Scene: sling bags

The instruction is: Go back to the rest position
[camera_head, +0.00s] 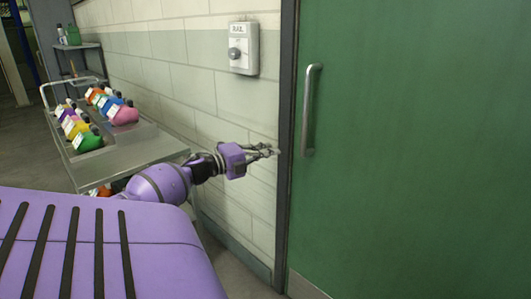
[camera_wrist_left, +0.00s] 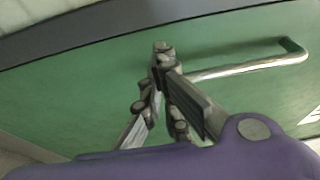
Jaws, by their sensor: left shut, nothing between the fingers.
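My left gripper (camera_head: 268,152) reaches out in front of the pale block wall, just left of the green door's dark frame in the head view. Its fingers are shut and hold nothing. In the left wrist view the gripper (camera_wrist_left: 162,50) appears in front of the green door (camera_wrist_left: 90,85), with the metal door handle (camera_wrist_left: 250,65) to its right. The handle (camera_head: 312,110) stands upright on the door (camera_head: 430,130) in the head view, apart from the fingers. My right gripper does not show.
A wall box marked RAIL (camera_head: 243,48), with a knob, hangs left of the door frame (camera_head: 285,130).

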